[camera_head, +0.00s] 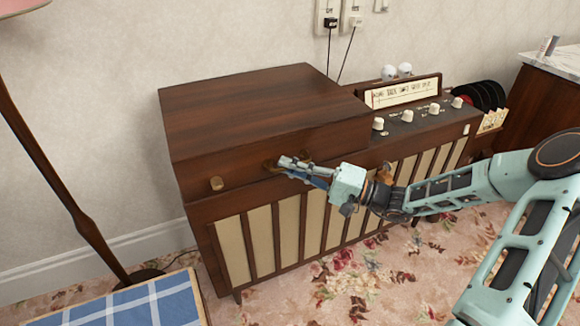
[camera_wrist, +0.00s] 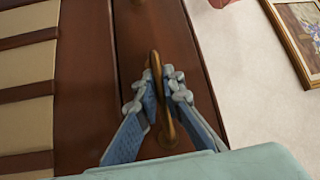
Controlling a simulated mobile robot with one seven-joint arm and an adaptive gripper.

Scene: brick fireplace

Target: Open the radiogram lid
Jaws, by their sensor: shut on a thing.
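The radiogram (camera_head: 260,190) is a dark brown wooden cabinet with cream slatted panels along its front. Its lid (camera_head: 250,105) is the raised box-like wooden section on the left, and it looks closed. My gripper (camera_head: 284,162) is at the front edge of the lid, at a small brass handle (camera_head: 270,164). In the wrist view the handle (camera_wrist: 156,90) is a thin brass bar between the two fingers of my gripper (camera_wrist: 162,85). The fingers are shut on it. In the head view the gripper partly hides the handle.
A control panel with knobs (camera_head: 408,122) and a dial (camera_head: 403,92) is right of the lid. Power sockets (camera_head: 330,18) are on the wall behind. A lamp pole (camera_head: 60,180) stands left, near a blue checked surface (camera_head: 135,305). Records (camera_head: 480,96) stand right. Space above the lid is clear.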

